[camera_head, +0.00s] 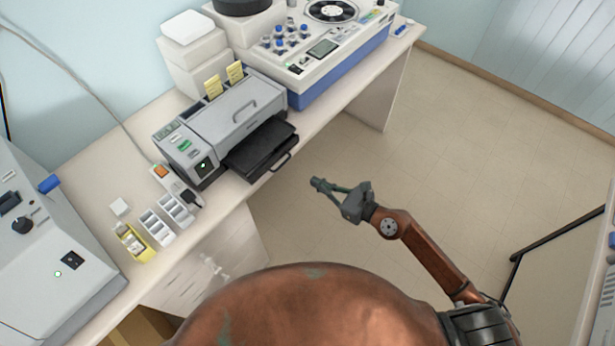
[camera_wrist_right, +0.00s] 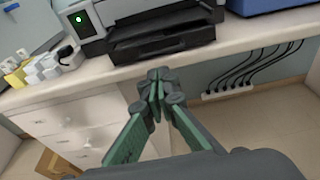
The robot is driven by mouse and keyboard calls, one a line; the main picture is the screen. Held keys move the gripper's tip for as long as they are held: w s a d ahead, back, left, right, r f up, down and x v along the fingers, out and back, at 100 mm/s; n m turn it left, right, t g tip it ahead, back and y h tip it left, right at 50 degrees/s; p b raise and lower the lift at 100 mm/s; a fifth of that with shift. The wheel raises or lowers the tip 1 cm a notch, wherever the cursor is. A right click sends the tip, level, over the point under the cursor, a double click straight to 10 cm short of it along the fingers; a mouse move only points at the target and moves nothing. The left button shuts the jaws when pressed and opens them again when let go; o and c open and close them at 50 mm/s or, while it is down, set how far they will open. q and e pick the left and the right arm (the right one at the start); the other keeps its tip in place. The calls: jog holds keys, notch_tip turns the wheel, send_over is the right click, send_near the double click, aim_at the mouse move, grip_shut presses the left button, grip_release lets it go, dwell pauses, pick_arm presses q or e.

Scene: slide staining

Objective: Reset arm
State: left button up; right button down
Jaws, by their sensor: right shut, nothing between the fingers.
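My right gripper (camera_head: 318,184) is shut and empty. It hangs in free air in front of the bench, to the right of the grey staining machine's open black tray. In the right wrist view its green-lined fingers (camera_wrist_right: 160,80) meet at the tips, below the black tray (camera_wrist_right: 160,38). The grey machine (camera_head: 222,122) stands on the bench and shows a green light. My left gripper does not show in the head view.
A white bench (camera_head: 330,105) runs along the wall. It carries a blue-and-white analyser (camera_head: 340,72), small white racks (camera_head: 158,228), a yellow box (camera_head: 132,244) and a large grey device (camera_head: 50,255) at left. The floor (camera_head: 480,140) at right is clear.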

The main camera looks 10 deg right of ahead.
jog(key=shift+s+d+r, duration=0.1)
jog(key=shift+s+d, duration=0.35)
jog(key=shift+s, duration=0.05)
